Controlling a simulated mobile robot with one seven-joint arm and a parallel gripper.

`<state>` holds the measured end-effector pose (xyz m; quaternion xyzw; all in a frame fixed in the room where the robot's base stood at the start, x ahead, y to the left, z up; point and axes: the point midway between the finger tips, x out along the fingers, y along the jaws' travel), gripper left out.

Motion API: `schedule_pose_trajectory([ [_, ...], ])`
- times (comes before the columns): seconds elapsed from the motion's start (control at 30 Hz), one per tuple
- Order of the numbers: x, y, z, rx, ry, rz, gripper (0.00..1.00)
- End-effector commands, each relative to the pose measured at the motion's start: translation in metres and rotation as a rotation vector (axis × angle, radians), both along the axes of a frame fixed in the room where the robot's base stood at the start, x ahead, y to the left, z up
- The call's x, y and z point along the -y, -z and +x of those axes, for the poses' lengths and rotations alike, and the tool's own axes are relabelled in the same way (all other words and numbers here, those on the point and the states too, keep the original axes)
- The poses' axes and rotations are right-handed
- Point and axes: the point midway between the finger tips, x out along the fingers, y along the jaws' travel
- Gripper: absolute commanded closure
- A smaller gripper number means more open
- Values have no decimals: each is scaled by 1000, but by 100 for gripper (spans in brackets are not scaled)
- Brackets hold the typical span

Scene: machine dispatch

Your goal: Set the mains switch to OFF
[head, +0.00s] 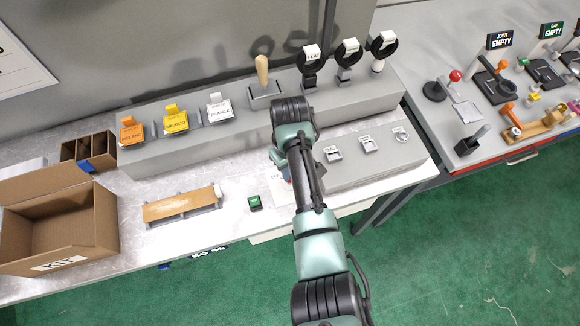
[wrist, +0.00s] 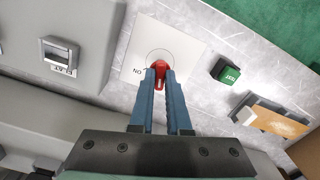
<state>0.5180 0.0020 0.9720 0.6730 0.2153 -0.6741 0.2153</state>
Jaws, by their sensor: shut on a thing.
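The mains switch is a red knob (wrist: 160,66) on a square white plate (wrist: 185,42) with a thin circle around the knob. Letters that look like an upside-down "ON" stand at the plate's left in the wrist view; any other marking is hidden. My gripper (wrist: 160,76) has its two blue fingers shut on the red knob, one on each side. The fingers cover part of the knob, so I cannot tell its exact setting. In the head view my arm hides most of the switch.
A green TEST button (head: 255,203) sits beside the switch, with an orange-topped rack (head: 182,205) and an open KIT box (head: 60,228) farther left. A grey raised console (head: 375,155) stands close on the right. A grey ledge with a wooden-handled lever (head: 262,75) is behind.

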Motion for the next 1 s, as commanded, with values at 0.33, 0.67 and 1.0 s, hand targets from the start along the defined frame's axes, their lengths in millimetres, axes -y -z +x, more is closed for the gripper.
schedule_pose_trajectory([
  [0.33,0,-1,1,2,-290,1,100],
  [0.67,0,-1,1,3,-453,2,100],
  [1.0,-1,-1,1,4,-498,1,100],
])
